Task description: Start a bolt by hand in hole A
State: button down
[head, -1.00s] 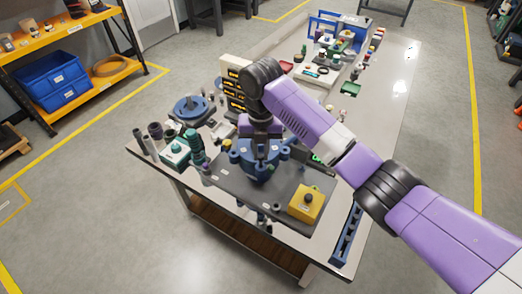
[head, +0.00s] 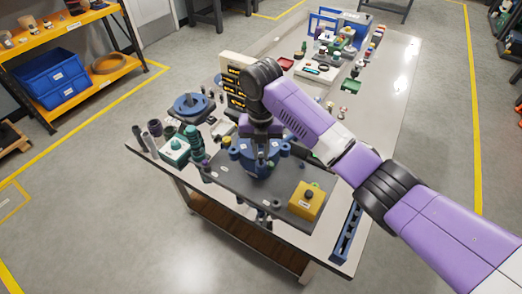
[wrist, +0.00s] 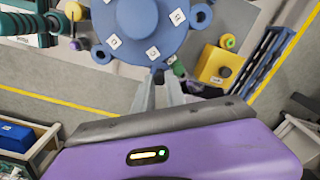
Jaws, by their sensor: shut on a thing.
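The round blue flanged housing (head: 240,152) stands on a dark plate on the workbench. In the wrist view its blue top (wrist: 140,25) carries several white labels and has lugs around its rim. The letters are too small to read surely, so I cannot tell which hole is A. My gripper (head: 262,152) points down at the near right side of the housing. In the wrist view my gripper (wrist: 162,78) reaches the housing's rim beside a lug. It is shut on a thin thing, taken as the bolt, mostly hidden between the fingers. I cannot tell whether it sits in a hole.
A yellow button box (head: 305,202) stands to the right on the dark plate (head: 232,182). A blue rail (head: 346,232) lies at the bench's right edge. Teal and dark parts (head: 175,150) crowd the left. A yellow-marked rack (head: 236,88) stands behind my arm.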

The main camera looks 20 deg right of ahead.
jog(key=shift+f, duration=0.9)
dwell(1.2)
jog(key=shift+s+m+p, duration=0.1)
jog(key=shift+m+p, duration=1.3)
jog(key=shift+m, duration=1)
jog(key=shift+m, duration=0.4)
jog(key=shift+m+p, duration=0.85)
jog(key=shift+m, duration=0.25)
jog(key=shift+f+m+p, duration=0.1)
jog(key=shift+m+p, duration=0.25)
jog(key=shift+m, duration=0.65)
jog(key=c, duration=1.3)
grip_release()
